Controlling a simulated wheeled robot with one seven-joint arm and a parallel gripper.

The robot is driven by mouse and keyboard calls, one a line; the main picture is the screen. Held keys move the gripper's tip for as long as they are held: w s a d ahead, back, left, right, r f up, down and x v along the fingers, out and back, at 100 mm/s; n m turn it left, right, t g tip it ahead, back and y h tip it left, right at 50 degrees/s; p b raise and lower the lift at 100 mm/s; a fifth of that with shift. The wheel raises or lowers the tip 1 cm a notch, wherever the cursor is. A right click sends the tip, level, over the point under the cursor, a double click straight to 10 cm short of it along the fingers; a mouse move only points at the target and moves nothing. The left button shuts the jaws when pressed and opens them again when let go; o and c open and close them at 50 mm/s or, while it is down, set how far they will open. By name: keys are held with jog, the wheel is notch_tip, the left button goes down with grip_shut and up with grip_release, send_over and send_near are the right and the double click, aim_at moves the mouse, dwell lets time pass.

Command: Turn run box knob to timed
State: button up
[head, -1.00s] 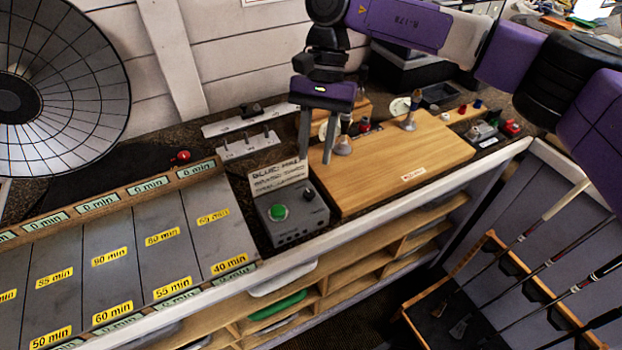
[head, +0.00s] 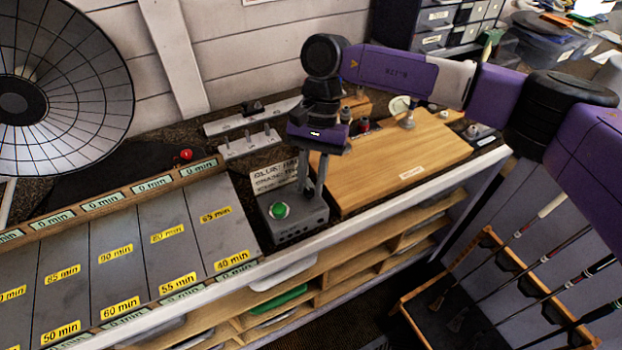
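The grey run box (head: 292,222) stands on the dark counter, left of the wooden board. It has a green round button (head: 280,210) on its top left. Its dark knob, at the top right, is hidden behind my fingers. My gripper (head: 311,190) points down over that corner of the box, with its fingertips at the knob's place. Whether the fingers are closed on the knob cannot be told. The knob's pointer and any timed marking cannot be read. A lettered card (head: 274,176) stands behind the box, partly covered by my gripper.
The wooden board (head: 400,165) lies close to the right of the box, with small parts on it. Grey lanes with minute labels (head: 160,245) fill the left. A pegged rail (head: 250,145) and a large dish (head: 60,90) stand behind. Golf clubs (head: 510,250) lean at right.

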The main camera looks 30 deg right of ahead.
grip_shut()
